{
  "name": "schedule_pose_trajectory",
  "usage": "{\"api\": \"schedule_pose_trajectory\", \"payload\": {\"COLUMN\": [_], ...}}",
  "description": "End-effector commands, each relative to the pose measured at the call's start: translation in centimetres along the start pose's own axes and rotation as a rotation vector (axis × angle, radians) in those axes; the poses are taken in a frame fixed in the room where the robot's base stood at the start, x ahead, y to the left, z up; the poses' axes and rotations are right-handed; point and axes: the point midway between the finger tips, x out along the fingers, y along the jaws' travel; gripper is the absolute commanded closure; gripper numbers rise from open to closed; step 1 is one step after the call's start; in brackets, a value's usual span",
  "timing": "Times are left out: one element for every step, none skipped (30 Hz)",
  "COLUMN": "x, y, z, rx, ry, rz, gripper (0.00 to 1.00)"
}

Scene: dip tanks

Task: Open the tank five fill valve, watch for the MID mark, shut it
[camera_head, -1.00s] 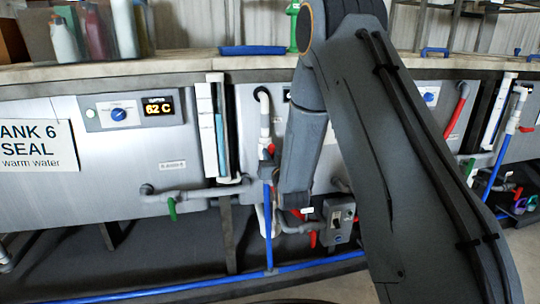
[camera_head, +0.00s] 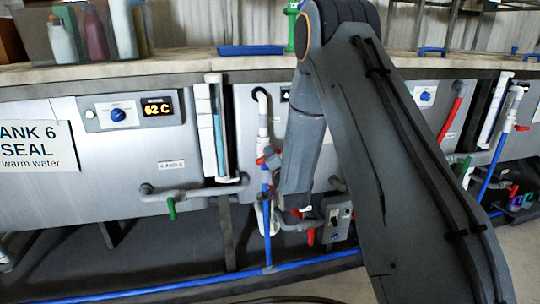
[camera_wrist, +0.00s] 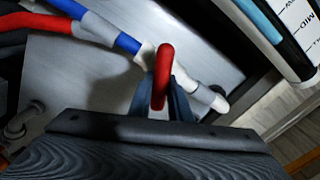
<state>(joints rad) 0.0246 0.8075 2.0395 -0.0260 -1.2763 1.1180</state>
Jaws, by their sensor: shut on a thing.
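A red valve handle (camera_wrist: 165,62) stands between the fingers of my gripper (camera_wrist: 161,98) in the wrist view, and the gripper is shut on it. The handle sits at a white fitting on the blue fill pipe (camera_wrist: 128,43). In the head view the red handle (camera_head: 262,160) shows beside the pipe, left of my forearm, which hides much of the valve and gripper. A sight gauge (camera_wrist: 280,30) with blue liquid and a MID label is at the upper right of the wrist view. A gauge (camera_head: 218,130) left of the pipe shows in the head view; its marks are unreadable.
The Tank 6 panel (camera_head: 38,147) is on the left, with a display (camera_head: 157,107) reading 62 C. A green-handled drain (camera_head: 171,208) is below it. A grey switch box (camera_head: 337,217) and red handles sit low beside my forearm. A blue pipe runs along the floor.

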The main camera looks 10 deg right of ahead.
Motion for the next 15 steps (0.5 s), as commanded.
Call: {"api": "schedule_pose_trajectory", "payload": {"x": [-0.02,-0.03,-0.03,-0.03,-0.04,-0.04,-0.04,-0.04,-0.04,-0.04,-0.04,-0.04,-0.03,-0.03,-0.03], "y": [0.04,0.08,0.13,0.16,0.19,0.23,0.25,0.27,0.29,0.31,0.33,0.34,0.36,0.37,0.39], "z": [-0.03,-0.03,-0.02,-0.02,-0.01,-0.01,-0.01,-0.01,0.00,0.00,0.00,0.01,0.01,0.01,0.01], "rx": [0.041,0.069,0.104,0.130,0.156,0.188,0.212,0.234,0.263,0.284,0.303,0.327,0.345,0.360,0.379], "ry": [0.000,0.000,0.000,0.000,0.000,0.000,0.000,0.000,0.000,0.000,0.001,0.001,0.001,0.001,0.001], "rz": [0.000,0.001,0.001,0.001,0.001,0.001,0.001,0.001,0.001,0.001,0.001,0.000,0.000,0.000,0.000], "gripper": [1.00,1.00,1.00,1.00,1.00,1.00,1.00,1.00,1.00,1.00,1.00,1.00,1.00,1.00,1.00]}}
